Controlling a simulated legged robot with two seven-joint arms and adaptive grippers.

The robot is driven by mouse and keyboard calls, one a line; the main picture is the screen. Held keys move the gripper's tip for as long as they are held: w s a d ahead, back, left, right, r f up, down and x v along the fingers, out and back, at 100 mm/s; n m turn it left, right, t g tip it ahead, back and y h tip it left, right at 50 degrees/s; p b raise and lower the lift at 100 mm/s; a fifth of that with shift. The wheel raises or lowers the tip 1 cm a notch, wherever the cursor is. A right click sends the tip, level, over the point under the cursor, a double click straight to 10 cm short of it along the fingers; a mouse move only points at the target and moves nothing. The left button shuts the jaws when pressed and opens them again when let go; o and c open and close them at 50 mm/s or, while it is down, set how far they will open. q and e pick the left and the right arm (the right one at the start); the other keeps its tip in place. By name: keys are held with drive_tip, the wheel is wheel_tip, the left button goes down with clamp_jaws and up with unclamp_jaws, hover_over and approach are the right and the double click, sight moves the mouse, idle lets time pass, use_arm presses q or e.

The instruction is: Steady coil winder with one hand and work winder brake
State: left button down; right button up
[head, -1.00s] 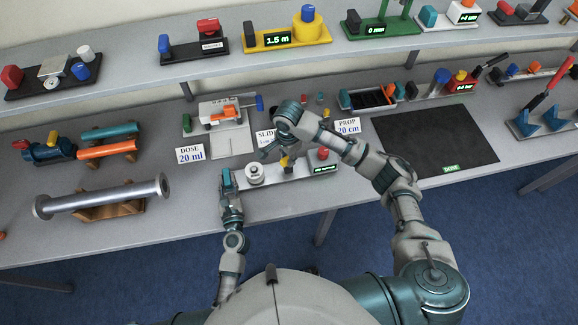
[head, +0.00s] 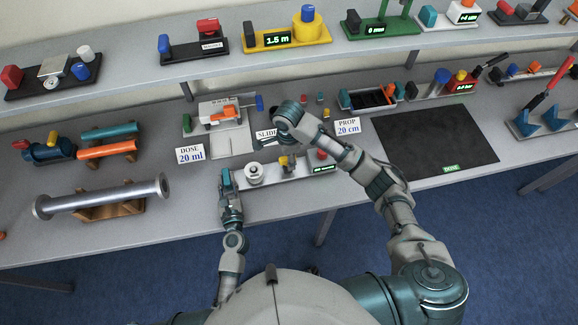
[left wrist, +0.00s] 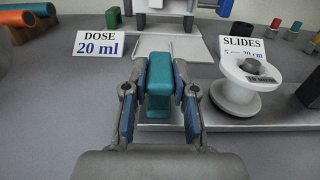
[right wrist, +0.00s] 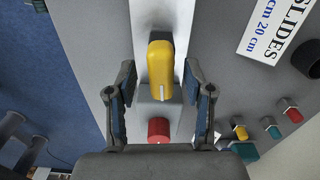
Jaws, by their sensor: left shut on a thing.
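The coil winder is a long grey base (head: 262,183) with a white spool (head: 253,174), a yellow brake knob (head: 287,163), a red knob (head: 322,155) and a small green display (head: 324,168). A teal upright block (left wrist: 159,78) stands at its left end. My left gripper (left wrist: 160,100) is shut on the teal block, one finger on each side. My right gripper (right wrist: 160,100) is open and empty above the winder. In the right wrist view the yellow knob (right wrist: 160,65) shows between its fingers, with the red knob (right wrist: 158,129) nearer the palm.
DOSE (head: 190,155), SLIDES (head: 266,134) and PROP (head: 347,126) cards stand behind the winder. A dosing device (head: 222,112) and small coloured pegs (right wrist: 276,132) are close by. A dark mat (head: 435,140) lies to the right, a metal pipe (head: 100,198) to the left.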

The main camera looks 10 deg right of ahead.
drive_tip(key=shift+a+r, duration=0.1)
wheel_tip(320, 180, up, 15)
idle(0.8)
drive_tip(key=shift+w, duration=0.1)
use_arm(q)
drive_tip(key=c, duration=0.8)
unclamp_jaws()
drive_tip(key=shift+c, duration=0.2)
